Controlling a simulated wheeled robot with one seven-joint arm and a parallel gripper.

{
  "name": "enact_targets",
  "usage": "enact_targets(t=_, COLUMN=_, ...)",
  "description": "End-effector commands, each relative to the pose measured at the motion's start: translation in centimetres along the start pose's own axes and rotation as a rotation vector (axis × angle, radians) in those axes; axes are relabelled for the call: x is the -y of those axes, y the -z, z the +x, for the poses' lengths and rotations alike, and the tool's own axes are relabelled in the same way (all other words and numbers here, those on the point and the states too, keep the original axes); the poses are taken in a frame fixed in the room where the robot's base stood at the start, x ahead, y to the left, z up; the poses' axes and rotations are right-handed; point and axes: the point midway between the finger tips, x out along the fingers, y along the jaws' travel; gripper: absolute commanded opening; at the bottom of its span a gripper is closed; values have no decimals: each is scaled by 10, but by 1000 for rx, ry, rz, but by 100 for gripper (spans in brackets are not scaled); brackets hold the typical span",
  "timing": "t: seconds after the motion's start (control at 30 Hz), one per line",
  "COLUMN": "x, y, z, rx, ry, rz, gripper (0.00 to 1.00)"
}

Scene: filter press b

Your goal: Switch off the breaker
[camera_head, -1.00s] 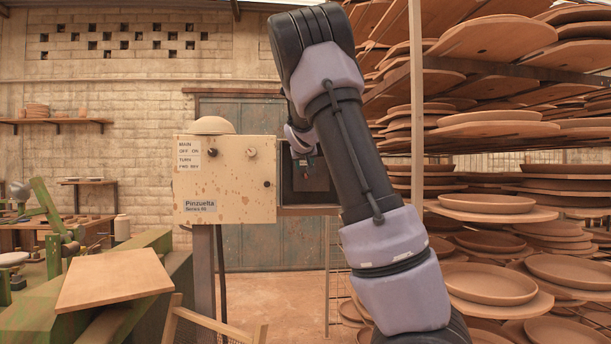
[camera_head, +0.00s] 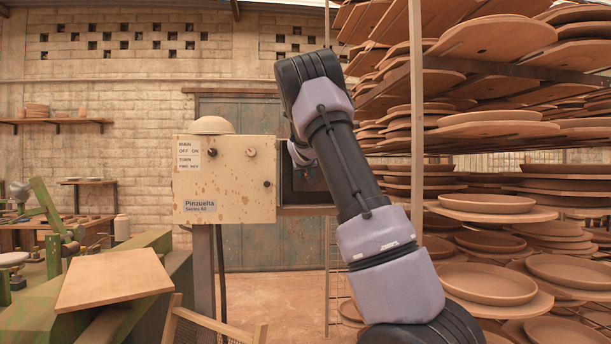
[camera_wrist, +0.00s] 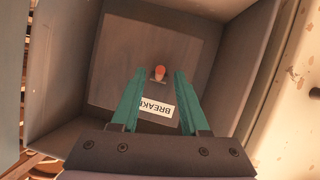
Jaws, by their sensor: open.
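The breaker's switch, a small lever with an orange-red tip (camera_wrist: 159,72), stands on a dark panel (camera_wrist: 115,55) inside an open grey box in the wrist view. A white label reading "BREAK…" (camera_wrist: 156,106) is partly hidden by a finger. My gripper (camera_wrist: 155,78) is open, its two green fingers pointing into the box, with the lever between or just beyond their tips. I cannot tell whether they touch it. In the head view the box (camera_head: 305,180) is mostly hidden behind my arm, and the gripper is hidden too.
Racks of clay plates (camera_head: 490,205) fill the right side. A wooden board (camera_head: 115,278) lies at the lower left. Grey box walls (camera_wrist: 225,70) surround my fingers closely.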

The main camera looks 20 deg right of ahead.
Motion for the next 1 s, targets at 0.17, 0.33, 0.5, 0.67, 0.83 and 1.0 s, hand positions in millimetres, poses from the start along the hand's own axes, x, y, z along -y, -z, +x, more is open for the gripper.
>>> enact_targets(t=0.17, x=0, y=0, z=0, rx=0, ry=0, rz=0, gripper=45)
enact_targets(t=0.33, x=0, y=0, z=0, rx=0, ry=0, rz=0, gripper=0)
enact_targets(t=0.5, x=0, y=0, z=0, rx=-2, ry=-1, rz=0, gripper=0)
enact_targets(t=0.67, x=2, y=-4, z=2, rx=-51, ry=-8, rz=3, gripper=0)
enact_targets(t=0.83, x=2, y=-7, z=3, rx=-130, ry=-19, rz=16, gripper=0)
enact_targets(t=1.0, x=1, y=-8, z=3, rx=-166, ry=-25, rz=21, gripper=0)
